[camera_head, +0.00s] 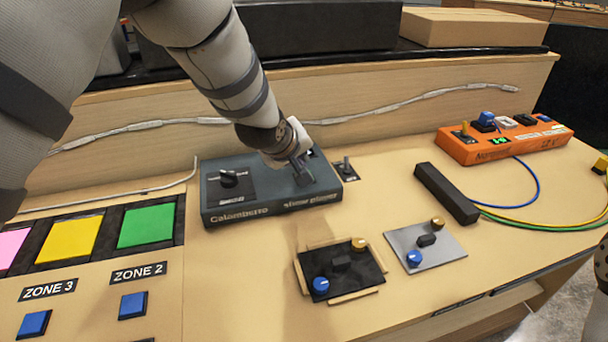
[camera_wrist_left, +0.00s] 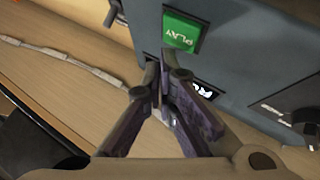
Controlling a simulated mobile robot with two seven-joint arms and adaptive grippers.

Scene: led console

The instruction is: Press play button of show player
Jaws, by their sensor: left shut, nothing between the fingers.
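The show player (camera_head: 262,205) is a blue-grey box labelled "Calamburo show player" on the wooden console, with a black knob on its left part. My left gripper (camera_head: 302,172) is over the right part of the box, fingers shut with nothing between them, and it hides that part in the head view. In the left wrist view the green PLAY button (camera_wrist_left: 182,32) shows on the show player's face (camera_wrist_left: 255,45). The closed fingertips (camera_wrist_left: 163,62) appear just beside the button's lower left edge in that picture; I cannot tell whether they touch the panel.
Right of the box is a small switch plate (camera_head: 346,170). In front are a black knob panel (camera_head: 340,267) and a grey one (camera_head: 425,245). A black bar (camera_head: 446,193) and an orange box (camera_head: 505,142) with cables lie right. Coloured zone panels (camera_head: 148,225) are left.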

